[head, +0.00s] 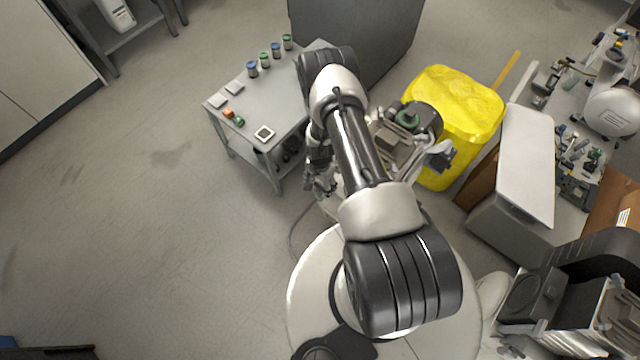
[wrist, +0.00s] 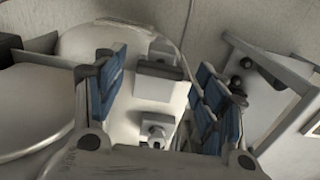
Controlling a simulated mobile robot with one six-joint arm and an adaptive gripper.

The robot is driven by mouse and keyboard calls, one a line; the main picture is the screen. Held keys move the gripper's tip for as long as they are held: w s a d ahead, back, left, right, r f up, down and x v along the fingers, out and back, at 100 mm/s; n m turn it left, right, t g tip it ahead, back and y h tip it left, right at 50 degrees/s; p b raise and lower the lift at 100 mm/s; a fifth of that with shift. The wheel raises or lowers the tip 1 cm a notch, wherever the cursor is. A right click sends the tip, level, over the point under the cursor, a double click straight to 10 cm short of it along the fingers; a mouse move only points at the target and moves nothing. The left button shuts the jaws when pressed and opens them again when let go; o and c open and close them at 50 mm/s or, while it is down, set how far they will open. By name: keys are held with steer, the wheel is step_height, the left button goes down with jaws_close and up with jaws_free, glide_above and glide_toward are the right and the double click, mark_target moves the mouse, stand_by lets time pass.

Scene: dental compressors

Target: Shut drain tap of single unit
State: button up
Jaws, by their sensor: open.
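The single unit (head: 405,120), a compressor with a dark motor and a green part on top, stands behind my arm in the head view and is partly covered by it. My gripper (head: 320,185) hangs low at its left side. In the wrist view my gripper (wrist: 160,75) is open, with blue-padded fingers on both sides of a pale surface. Between the fingers are a grey block (wrist: 158,80) and, nearer, a small light fitting with a round end (wrist: 157,130). That fitting may be the drain tap; I cannot tell its handle position. Nothing is held.
A grey table (head: 250,110) with jars and small items stands left of the unit. A yellow container (head: 455,110) is behind it to the right. A white-topped cabinet (head: 525,160) and another compressor (head: 612,110) are farther right. The floor on the left is clear.

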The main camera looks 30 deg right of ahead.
mark_target(320, 186)
step_height(320, 186, up, 11)
steer(key=shift+r, duration=0.2)
stand_by(0.6)
